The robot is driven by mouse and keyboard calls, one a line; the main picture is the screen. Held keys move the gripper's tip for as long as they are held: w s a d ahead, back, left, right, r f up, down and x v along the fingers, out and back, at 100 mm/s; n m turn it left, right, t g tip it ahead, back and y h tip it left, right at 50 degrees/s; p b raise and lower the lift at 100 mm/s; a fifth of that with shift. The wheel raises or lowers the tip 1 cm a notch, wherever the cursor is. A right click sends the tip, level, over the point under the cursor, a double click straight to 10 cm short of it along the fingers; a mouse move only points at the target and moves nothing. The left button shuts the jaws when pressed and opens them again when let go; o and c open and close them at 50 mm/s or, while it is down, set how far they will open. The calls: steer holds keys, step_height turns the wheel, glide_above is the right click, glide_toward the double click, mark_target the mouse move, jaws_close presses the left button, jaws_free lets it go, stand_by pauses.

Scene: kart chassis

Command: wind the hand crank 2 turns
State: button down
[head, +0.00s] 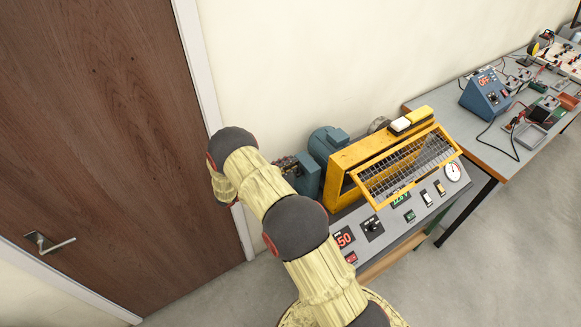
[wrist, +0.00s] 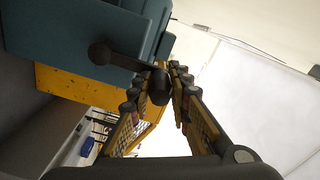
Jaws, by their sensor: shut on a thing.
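The hand crank (wrist: 125,61) shows in the wrist view as a dark arm running from a round hub at the left to a dark knob (wrist: 158,88) at the right. It sits on the face of a blue-grey housing (wrist: 70,35). My gripper (wrist: 165,80) is shut on the crank's knob, with one finger on each side of it. In the head view my arm covers the gripper and the crank. The blue-grey housing (head: 309,172) shows there just to the right of my arm.
The yellow machine (head: 350,158) with a mesh guard stands on a bench with a grey control panel (head: 385,228). A second bench (head: 480,150) with electronics is at the right. A brown door (head: 95,130) fills the left. Grey floor is free in front.

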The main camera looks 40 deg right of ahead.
steer(key=shift+w+r, duration=0.15)
steer(key=shift+w, duration=0.05)
steer(key=c, duration=2.1)
jaws_free()
steer(key=o, duration=0.5)
steer(key=shift+c, duration=0.2)
steer(key=shift+s, duration=0.1)
steer(key=shift+a, duration=0.1)
steer(key=a, duration=1.1)
steer(key=shift+w+a, duration=0.4)
steer(key=shift+f, duration=0.2)
